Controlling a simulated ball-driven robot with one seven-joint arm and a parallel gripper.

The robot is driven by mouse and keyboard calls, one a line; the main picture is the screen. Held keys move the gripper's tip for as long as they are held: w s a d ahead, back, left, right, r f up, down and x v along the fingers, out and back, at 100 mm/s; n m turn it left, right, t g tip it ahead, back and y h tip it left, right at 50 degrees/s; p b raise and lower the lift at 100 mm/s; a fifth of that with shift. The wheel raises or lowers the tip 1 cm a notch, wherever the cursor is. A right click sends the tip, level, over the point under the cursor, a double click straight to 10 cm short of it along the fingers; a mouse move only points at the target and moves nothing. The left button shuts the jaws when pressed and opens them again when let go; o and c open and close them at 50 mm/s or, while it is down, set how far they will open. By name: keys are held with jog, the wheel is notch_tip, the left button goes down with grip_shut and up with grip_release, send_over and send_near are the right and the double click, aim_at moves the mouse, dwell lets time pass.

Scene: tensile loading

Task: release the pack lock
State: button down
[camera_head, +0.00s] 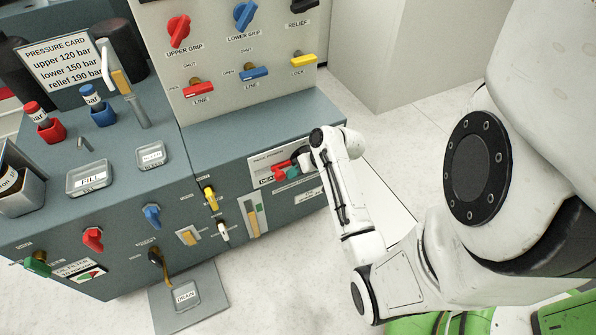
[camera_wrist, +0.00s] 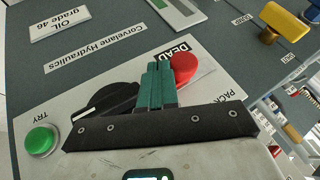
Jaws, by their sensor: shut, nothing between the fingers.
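A white panel with the words PACK and DEAD (camera_head: 262,174) is on the front of the grey-blue cabinet. In the wrist view it carries a black rotary knob (camera_wrist: 98,106), a rounded red part (camera_wrist: 182,68) by the word DEAD, and a green button (camera_wrist: 40,141) marked TRY. My gripper (camera_wrist: 158,72) is shut and empty, its green fingers between the knob and the red part. The fingers overlap both in the picture; I cannot tell whether they touch. In the head view my wrist hides part of the panel. I cannot make out which part is the lock.
A yellow lever (camera_head: 302,60) marked LOCK is on the upright panel above.

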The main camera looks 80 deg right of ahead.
aim_at(279, 179)
jog(key=w+a+p, duration=0.2)
jog(key=shift+w+a+r, duration=0.15)
jog(key=shift+w, duration=0.2)
jog(key=shift+w+a, duration=0.2)
